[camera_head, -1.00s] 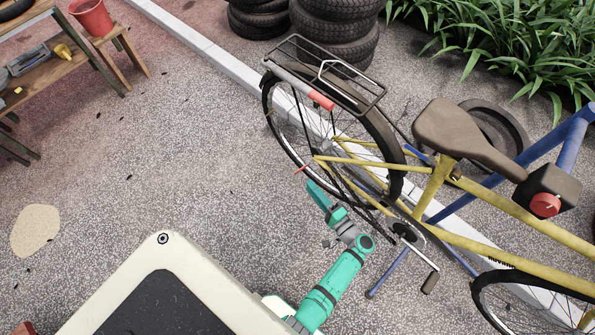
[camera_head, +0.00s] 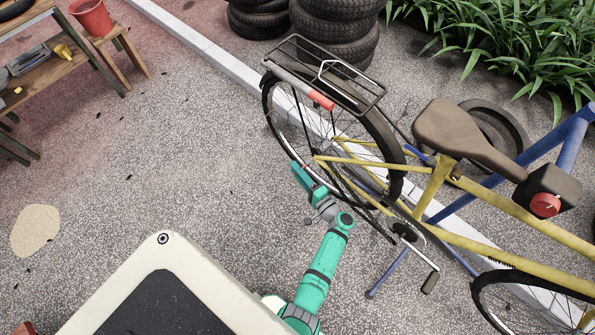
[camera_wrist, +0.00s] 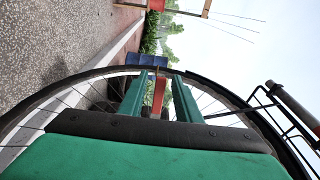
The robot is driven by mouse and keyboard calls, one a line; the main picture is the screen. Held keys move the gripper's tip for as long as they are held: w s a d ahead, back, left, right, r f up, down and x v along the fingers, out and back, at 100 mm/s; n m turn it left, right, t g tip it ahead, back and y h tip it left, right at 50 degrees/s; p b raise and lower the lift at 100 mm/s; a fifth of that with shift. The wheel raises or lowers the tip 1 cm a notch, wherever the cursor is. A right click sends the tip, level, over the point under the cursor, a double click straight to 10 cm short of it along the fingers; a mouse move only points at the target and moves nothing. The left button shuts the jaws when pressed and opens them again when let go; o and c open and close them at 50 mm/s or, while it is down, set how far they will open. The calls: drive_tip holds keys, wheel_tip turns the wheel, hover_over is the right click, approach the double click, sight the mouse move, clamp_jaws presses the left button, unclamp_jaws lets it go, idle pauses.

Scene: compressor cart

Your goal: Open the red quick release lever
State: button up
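The red quick release lever (camera_wrist: 158,95) shows in the wrist view near the hub of the bicycle's rear wheel (camera_wrist: 70,88). My gripper (camera_wrist: 161,78) is open, with one teal finger on each side of the lever. Gaps show between the lever and both fingers, and I see no contact. In the head view my gripper (camera_head: 297,170) is beside the lower left of the rear wheel and covers the lever there. The yellow bicycle (camera_head: 435,190) stands tilted in the picture.
The bicycle's rear rack (camera_head: 325,72) is above the wheel. A blue stand (camera_head: 570,150) is at the right. Stacked tyres (camera_head: 335,30) are at the back, and a wooden bench (camera_head: 60,70) is at the upper left. Paving left of the wheel is clear.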

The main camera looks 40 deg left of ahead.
clamp_jaws()
drive_tip(key=shift+d+n+g+y, duration=0.1)
drive_tip(key=shift+d+n+g, duration=0.15)
drive_tip(key=shift+n+g, duration=0.45)
drive_tip(key=shift+d+n+g+y, duration=0.1)
drive_tip(key=shift+d+n+g, duration=0.25)
drive_tip(key=shift+g, duration=0.6)
drive_tip(key=shift+d+n+g+y, duration=0.1)
drive_tip(key=shift+d+n+g, duration=0.1)
drive_tip(key=shift+n+g, duration=0.5)
drive_tip(key=shift+o, duration=0.2)
unclamp_jaws()
drive_tip(key=shift+d, duration=0.1)
drive_tip(key=d, duration=1)
drive_tip(key=shift+d, duration=0.3)
drive_tip(key=shift+w+f, duration=0.1)
